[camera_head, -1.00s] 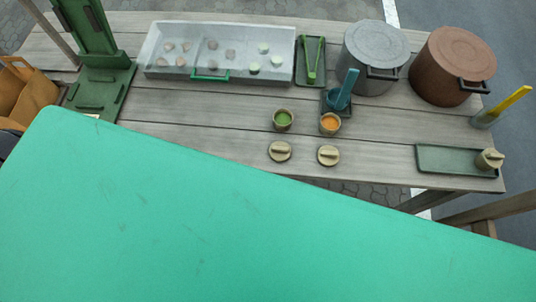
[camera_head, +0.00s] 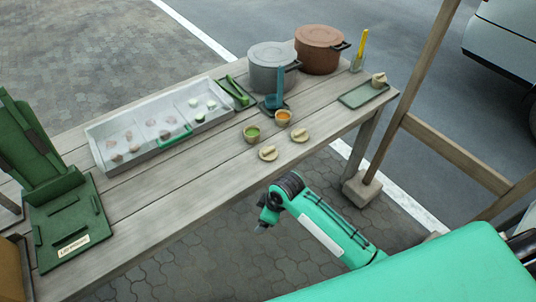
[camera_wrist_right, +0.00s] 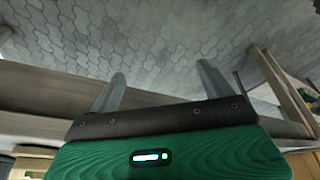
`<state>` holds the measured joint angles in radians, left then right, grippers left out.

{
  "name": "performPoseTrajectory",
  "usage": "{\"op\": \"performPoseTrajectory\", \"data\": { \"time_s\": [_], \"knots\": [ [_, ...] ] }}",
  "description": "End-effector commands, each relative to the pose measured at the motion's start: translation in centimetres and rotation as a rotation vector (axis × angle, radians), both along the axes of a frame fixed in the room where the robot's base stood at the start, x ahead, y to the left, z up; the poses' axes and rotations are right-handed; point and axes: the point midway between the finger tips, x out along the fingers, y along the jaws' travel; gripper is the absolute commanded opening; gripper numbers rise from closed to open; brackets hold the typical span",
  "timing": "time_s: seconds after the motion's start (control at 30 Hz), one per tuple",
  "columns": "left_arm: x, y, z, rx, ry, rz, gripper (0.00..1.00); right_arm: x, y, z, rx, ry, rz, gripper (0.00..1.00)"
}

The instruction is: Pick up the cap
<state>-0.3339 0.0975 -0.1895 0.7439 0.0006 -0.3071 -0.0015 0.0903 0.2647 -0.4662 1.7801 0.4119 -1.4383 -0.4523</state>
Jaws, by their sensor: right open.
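Two round tan caps with raised grips lie on the wooden table near its front edge: a left cap (camera_head: 268,153) and a right cap (camera_head: 300,135). They lie in front of a cup with green contents (camera_head: 252,133) and a cup with orange contents (camera_head: 283,117). A capped-looking small pot (camera_head: 379,79) sits on the green tray at the table's right end. My right gripper (camera_head: 262,228) is off the table's front edge, below the caps in the picture and apart from them. In the right wrist view its fingers (camera_wrist_right: 163,88) are spread and empty. My left gripper is out of view.
A green stand (camera_head: 60,215) is at left. A wooden post (camera_head: 410,90) rises beyond the right end.

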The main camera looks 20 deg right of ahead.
Motion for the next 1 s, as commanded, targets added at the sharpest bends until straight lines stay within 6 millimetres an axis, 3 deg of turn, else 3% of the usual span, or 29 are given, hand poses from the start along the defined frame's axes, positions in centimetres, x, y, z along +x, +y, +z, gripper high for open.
{"op": "performPoseTrajectory", "data": {
  "time_s": [0.03,0.1,0.27,0.47,0.8,1.0],
  "knots": [
    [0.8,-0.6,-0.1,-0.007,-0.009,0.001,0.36,0.4,0.7,2.8,-0.006,-0.023,0.072,0.83],
    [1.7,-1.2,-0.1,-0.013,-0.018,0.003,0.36,0.6,1.3,5.3,-0.024,-0.031,0.168,0.83],
    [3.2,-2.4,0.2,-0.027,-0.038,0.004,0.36,1.6,1.9,8.2,-0.06,-0.037,0.326,0.83],
    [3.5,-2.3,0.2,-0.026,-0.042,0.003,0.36,4.6,1.6,10.7,-0.123,-0.037,0.508,0.83],
    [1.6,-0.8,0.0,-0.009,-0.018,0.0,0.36,13.1,-2.8,17.1,-0.275,0.013,0.822,0.83],
    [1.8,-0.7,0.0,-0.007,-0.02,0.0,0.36,16.3,-5.7,21.0,-0.323,0.045,0.914,0.83]
  ]
}}
